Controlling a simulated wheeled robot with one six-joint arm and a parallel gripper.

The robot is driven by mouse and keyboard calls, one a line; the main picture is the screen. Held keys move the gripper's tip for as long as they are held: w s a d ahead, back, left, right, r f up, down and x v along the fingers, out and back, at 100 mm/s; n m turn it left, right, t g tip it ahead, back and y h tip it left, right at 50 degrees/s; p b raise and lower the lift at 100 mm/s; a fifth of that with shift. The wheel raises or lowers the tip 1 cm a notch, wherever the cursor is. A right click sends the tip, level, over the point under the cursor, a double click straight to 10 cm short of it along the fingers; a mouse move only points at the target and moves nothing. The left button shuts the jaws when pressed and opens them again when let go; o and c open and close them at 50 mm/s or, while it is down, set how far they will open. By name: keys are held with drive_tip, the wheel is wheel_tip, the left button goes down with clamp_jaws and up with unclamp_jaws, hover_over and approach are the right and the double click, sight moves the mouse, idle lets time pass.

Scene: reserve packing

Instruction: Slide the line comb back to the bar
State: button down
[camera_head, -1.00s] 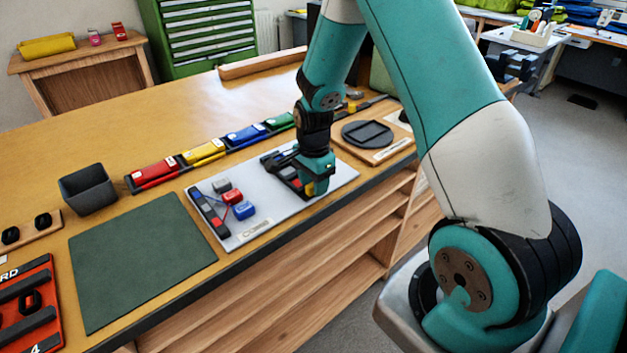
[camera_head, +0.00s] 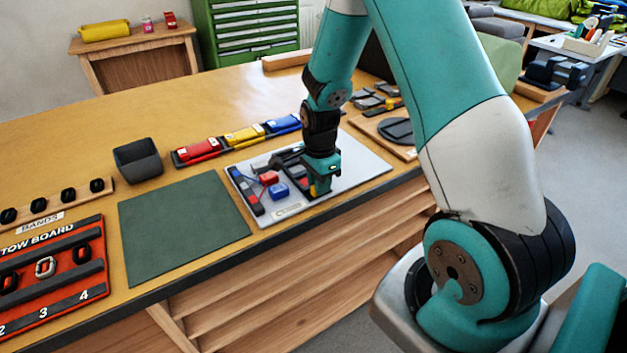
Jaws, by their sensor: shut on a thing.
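A pale grey board (camera_head: 360,172) lies on the bench. A dark bar (camera_head: 246,192) runs along its left end. A red block (camera_head: 269,178) and a blue block (camera_head: 279,192) stand just right of the bar, with thin lines near them. My gripper (camera_head: 320,188) is low over the middle of the board, right of the blocks. It is shut on the dark line comb (camera_head: 292,166), whose visible part reaches out left of the jaws. The gripper hides much of the comb. A gap with the blocks lies between comb and bar.
A green mat (camera_head: 185,228) lies left of the board, and a red tow board (camera_head: 60,275) lies farther left. A dark open bin (camera_head: 138,160) and a row of coloured cases (camera_head: 197,152) stand behind. The board's right part is clear.

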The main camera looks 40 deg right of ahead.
drive_tip(key=shift+a, duration=0.25)
drive_tip(key=c, duration=1)
unclamp_jaws()
drive_tip(key=shift+a, duration=0.1)
drive_tip(key=shift+r, duration=0.1)
drive_tip(key=shift+w+d+r, duration=0.1)
drive_tip(key=shift+d+r, duration=0.1)
drive_tip(key=shift+r, duration=0.05)
wheel_tip(320, 180, up, 17)
drive_tip(key=b, duration=0.1)
drive_tip(key=shift+a+f, duration=0.1)
drive_tip(key=shift+a, duration=0.05)
